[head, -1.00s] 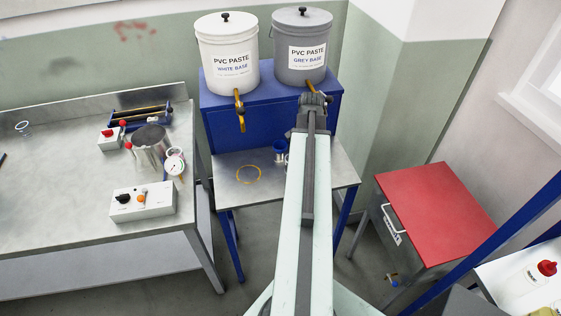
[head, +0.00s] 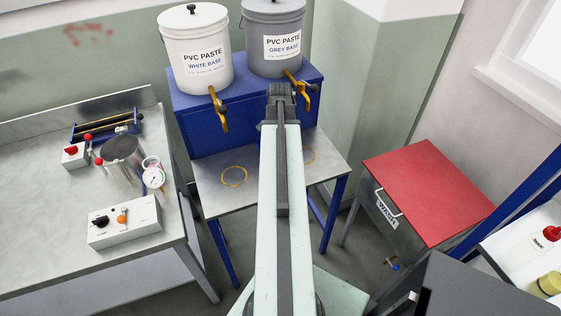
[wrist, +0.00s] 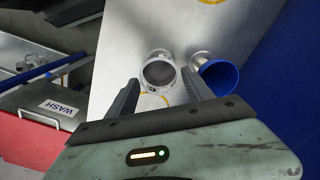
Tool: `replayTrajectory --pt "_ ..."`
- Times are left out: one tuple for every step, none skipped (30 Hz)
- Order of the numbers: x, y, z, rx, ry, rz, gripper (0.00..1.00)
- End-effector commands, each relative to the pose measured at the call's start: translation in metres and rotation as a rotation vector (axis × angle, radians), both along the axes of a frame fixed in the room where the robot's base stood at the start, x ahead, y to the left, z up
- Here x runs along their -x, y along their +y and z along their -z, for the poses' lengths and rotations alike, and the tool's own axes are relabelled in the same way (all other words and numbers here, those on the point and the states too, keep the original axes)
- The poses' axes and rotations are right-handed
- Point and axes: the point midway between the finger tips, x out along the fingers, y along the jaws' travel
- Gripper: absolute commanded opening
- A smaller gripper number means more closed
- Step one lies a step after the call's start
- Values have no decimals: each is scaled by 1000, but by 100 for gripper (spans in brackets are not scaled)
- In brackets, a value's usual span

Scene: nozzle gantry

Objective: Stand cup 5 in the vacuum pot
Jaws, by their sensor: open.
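In the wrist view my gripper (wrist: 160,77) is open, its two fingers apart and empty. A pale metallic cup (wrist: 158,73) with a grey inside shows between the fingertips, seemingly just beyond them. A cup with a blue rim and inside (wrist: 220,77) stands close beside it, near the right finger. I cannot read a number on either, so I cannot tell which is cup 5. In the head view my arm hides both cups and my fingers. The steel vacuum pot (head: 122,152) stands on the left bench, with a gauge (head: 153,177) beside it.
Yellow rings mark the small metal table (head: 209,193); the left ring (head: 234,176) is empty. White (head: 195,50) and grey (head: 275,40) paste buckets with yellow taps stand on a blue stand behind. A control box (head: 125,222) sits before the pot. A red-lidded wash bin (head: 428,190) is right.

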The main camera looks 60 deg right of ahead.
Motion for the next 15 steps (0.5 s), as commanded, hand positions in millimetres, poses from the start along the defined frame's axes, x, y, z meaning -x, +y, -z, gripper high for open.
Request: replayTrajectory --pt "-1 1 5 0 0 -2 60" --pt "-1 2 8 0 0 -3 60" --pt "-1 3 14 0 0 -4 60" --pt "-1 4 20 0 0 -5 60" --pt "0 4 25 0 0 -5 60" --pt "0 5 33 0 0 -6 60" --pt "0 6 38 0 0 -6 60" --pt "0 6 43 0 0 -6 60" --pt "0 6 49 0 0 -7 60" --pt "0 6 52 0 0 -7 60" --pt "0 6 53 0 0 -7 60" --pt "0 6 54 0 0 -7 60" --pt "0 6 53 0 0 -7 60" --pt "-1 6 52 0 0 -7 60" --pt "-1 6 51 0 0 -7 60"
